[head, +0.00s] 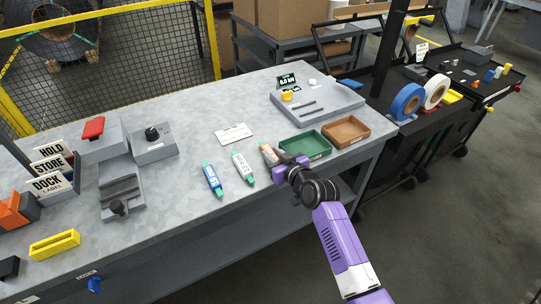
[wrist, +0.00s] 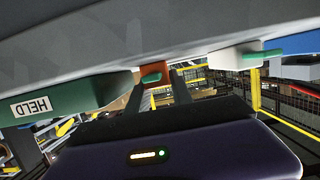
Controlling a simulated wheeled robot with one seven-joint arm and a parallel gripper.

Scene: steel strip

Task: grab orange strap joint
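The orange strap joint (head: 268,153) lies on the steel bench at the right end of a row of three. Its orange end with a green tab also shows in the wrist view (wrist: 154,72). A white strap joint (head: 243,167) and a blue one (head: 211,179) lie to its left. My purple gripper (head: 281,161) is at the orange joint's near end, low over the bench. In the wrist view my two dark fingers (wrist: 158,90) stand apart, one on each side of the orange end. I cannot tell whether they touch it.
A green tray (head: 305,145) stands close behind my gripper, with a brown tray (head: 346,131) to its right. A white card (head: 233,133) lies behind the strap joints. A grey fixture (head: 318,104) stands at the back. Bare bench lies left of the blue joint.

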